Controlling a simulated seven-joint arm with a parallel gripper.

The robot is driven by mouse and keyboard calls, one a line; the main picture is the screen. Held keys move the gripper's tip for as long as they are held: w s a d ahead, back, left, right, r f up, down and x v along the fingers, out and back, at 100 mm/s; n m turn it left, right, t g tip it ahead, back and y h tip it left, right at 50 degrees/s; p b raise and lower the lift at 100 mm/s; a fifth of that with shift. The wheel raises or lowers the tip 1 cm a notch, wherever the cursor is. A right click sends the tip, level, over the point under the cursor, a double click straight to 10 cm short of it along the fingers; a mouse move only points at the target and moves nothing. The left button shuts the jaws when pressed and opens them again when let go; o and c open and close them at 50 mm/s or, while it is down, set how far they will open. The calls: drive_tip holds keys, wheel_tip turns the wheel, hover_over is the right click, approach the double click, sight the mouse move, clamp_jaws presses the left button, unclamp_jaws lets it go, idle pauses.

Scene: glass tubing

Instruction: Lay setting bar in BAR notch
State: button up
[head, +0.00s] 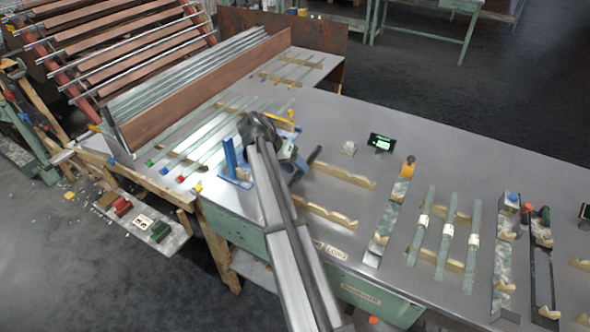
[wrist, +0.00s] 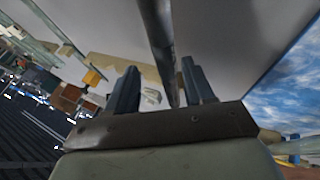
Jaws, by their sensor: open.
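In the wrist view my gripper (wrist: 160,86) has its two blue-grey fingers apart. A long dark grey bar (wrist: 162,42) runs away between them, and a gap shows beside it. I cannot tell for certain whether it is the setting bar, or whether a finger touches it. In the head view my arm covers the middle of the bench, and the fingertips cannot be made out. Notched wooden rests (head: 345,176) and (head: 326,213) lie right of my arm. No BAR label is readable, so I cannot tell which notch is the BAR notch.
A blue fixture (head: 230,160) stands left of my arm. Glass tubes (head: 447,230) lie on wooden rests at right, beside metal channels (head: 388,214). A small green-lit display (head: 381,142) stands behind. A brown board (head: 200,90) borders the left. The back right bench is clear.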

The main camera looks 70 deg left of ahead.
drive_tip(key=v, duration=1.1)
drive_tip(key=shift+r, duration=0.25)
idle(0.5)
